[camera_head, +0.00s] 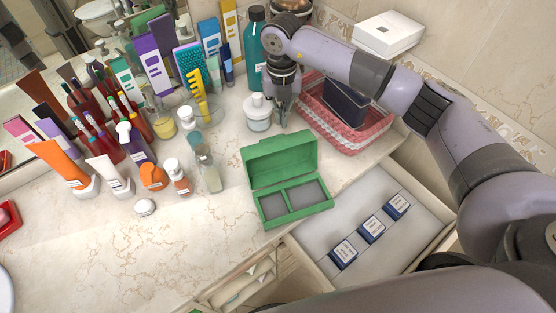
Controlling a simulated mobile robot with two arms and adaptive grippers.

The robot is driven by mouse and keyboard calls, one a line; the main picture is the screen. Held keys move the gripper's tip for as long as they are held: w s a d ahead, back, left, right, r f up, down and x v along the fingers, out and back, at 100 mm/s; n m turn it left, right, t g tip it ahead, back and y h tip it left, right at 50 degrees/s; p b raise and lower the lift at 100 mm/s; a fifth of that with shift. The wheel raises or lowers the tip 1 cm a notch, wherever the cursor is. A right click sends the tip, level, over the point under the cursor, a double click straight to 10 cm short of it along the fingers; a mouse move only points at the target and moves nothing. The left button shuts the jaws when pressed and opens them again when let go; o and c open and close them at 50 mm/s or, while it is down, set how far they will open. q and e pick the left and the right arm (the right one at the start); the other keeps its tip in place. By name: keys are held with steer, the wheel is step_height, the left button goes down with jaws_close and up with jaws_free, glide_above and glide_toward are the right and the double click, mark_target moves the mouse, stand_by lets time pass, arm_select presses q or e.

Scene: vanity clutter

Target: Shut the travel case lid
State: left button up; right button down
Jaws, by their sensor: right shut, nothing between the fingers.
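The travel case is a green box (292,203) with two grey compartments, standing near the counter's front edge. Its lid (281,158) is open, tilted up at the back. Both compartments look empty. My right gripper (280,121) is shut and empty, pointing down behind the lid, beside a small white-lidded jar (258,113). It is apart from the lid. My left gripper is not in view.
A red woven basket (350,138) holding a dark box (346,101) stands right of my right gripper. An open drawer (410,237) with small blue boxes lies in front. Bottles and tubes crowd the left. Bare counter (170,240) lies left of the case.

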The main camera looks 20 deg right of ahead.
steer(key=shift+r, duration=0.1)
steer(key=shift+s+d+r+p, duration=0.1)
steer(key=shift+s+r+p, duration=0.85)
steer(key=shift+r+p, duration=0.15)
steer(key=shift+s+r+p, duration=0.9)
steer(key=shift+s+r, duration=0.1)
steer(key=shift+s, duration=0.1)
steer(key=shift+s+d+r+p, duration=0.1)
steer(key=shift+s+r+p, duration=0.3)
steer(key=shift+s, duration=0.2)
steer(key=shift+s+r+p, duration=0.35)
steer(key=shift+s+r, duration=0.05)
steer(key=shift+s, duration=0.2)
